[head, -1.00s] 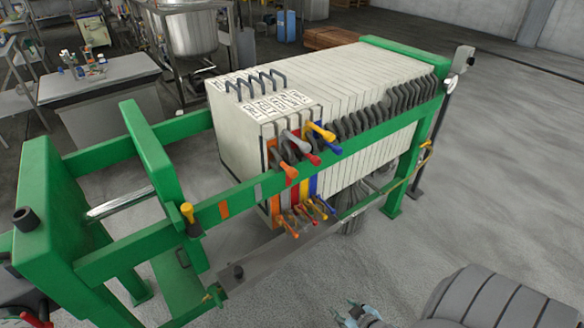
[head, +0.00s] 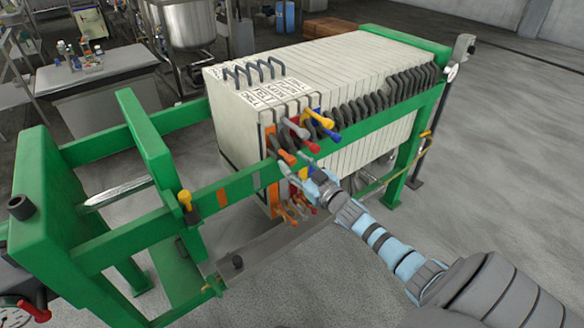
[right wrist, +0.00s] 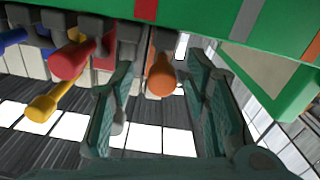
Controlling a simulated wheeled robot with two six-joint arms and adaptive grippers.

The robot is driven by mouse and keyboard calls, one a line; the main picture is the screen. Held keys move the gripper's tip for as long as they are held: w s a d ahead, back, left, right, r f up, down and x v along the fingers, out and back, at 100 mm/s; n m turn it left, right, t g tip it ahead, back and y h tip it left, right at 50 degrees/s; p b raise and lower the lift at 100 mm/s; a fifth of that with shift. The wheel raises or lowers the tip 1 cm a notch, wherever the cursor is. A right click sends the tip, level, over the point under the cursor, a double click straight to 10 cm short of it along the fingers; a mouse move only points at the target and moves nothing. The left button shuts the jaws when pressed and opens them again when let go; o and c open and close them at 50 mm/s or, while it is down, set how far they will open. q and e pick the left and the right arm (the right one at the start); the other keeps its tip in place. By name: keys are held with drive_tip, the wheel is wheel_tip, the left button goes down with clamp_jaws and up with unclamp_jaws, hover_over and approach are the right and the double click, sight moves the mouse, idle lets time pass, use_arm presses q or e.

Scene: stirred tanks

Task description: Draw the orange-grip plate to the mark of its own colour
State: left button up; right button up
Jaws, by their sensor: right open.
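In the right wrist view the orange grip (right wrist: 160,78) points at the camera, between my fingers. My right gripper (head: 309,184) is by the grips; its open fingers (right wrist: 161,85) flank the orange grip with nothing visibly clamped. The orange mark (head: 222,198) is on the rail left of the pack and also shows at the right wrist view's right edge (right wrist: 314,46). My left gripper is out of view.
Red (right wrist: 72,60) and yellow (right wrist: 48,102) grips hang left of my fingers. Grey (head: 256,181) and red (right wrist: 146,8) marks are on the rail. A green crosspiece (head: 150,155) stands left of the pack, with an open gap between.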

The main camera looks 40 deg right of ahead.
drive_tip(key=shift+w+a+r, duration=0.1)
drive_tip(key=shift+w+r, duration=0.05)
drive_tip(key=shift+w, duration=0.6)
drive_tip(key=shift+c, duration=0.6)
clamp_jaws()
